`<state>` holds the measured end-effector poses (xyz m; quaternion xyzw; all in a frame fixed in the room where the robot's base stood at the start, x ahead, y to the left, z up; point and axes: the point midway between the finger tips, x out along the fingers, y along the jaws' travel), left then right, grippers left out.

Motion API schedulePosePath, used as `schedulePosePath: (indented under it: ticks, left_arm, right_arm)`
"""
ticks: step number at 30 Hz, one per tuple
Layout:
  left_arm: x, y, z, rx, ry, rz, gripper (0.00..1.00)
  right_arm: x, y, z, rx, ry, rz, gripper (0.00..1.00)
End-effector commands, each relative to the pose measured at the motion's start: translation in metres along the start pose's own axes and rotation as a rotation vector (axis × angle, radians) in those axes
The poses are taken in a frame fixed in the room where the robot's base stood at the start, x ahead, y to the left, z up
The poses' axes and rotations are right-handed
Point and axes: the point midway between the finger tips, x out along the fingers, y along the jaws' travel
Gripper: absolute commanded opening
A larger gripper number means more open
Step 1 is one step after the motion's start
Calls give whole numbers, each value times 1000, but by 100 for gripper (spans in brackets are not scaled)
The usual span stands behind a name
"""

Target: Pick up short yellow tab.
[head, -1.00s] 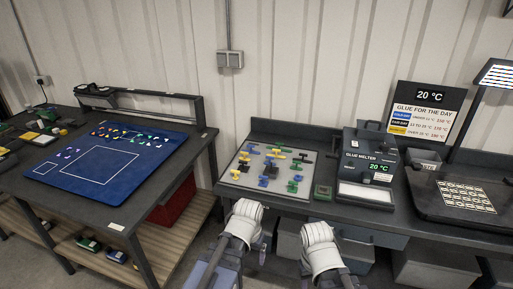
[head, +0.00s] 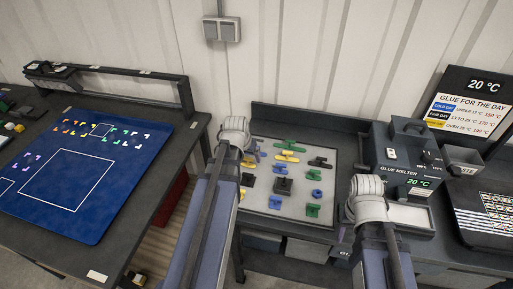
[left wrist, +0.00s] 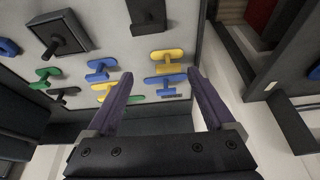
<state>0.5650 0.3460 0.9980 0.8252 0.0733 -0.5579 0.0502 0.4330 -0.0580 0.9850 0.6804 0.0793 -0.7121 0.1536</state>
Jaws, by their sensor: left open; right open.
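The short yellow tab is among several yellow tabs on a light grey board (head: 320,222); I cannot tell for sure which one is the short one. In the head view, a yellow tab (head: 286,158) lies near the board's back. My left gripper (left wrist: 160,80) is open and empty, above the board's edge. My right gripper (head: 367,205) is open, right of the board; its fingers are largely hidden.
Blue tabs (left wrist: 102,65), green tabs (head: 312,210) and a dark square block (head: 283,186) share the board. The glue melter (head: 407,160) stands to the right. A blue mat (head: 110,215) with small coloured pieces covers the table on the left, across a gap.

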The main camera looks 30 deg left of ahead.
Motion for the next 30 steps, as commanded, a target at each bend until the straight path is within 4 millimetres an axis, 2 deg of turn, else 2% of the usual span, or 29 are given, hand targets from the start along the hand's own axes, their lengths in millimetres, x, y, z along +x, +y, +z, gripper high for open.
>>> schedulePosePath:
  ticks: [8, 17, 25, 30]
  left_arm:
    - [0, -6, -2, -9, 9, -3, 88]
    - [25, -7, -2, -9, 8, -3, 88]
    - [29, -8, -3, -9, 8, -3, 88]
    - [48, -12, -5, -9, 8, -3, 88]
  right_arm:
    - [0, 0, 0, 0, 0, 0, 50]
    - [23, -2, -1, 1, 0, 0, 50]
    - [27, -2, -1, 1, 0, 0, 50]
    - [43, -4, -2, 1, 0, 0, 50]
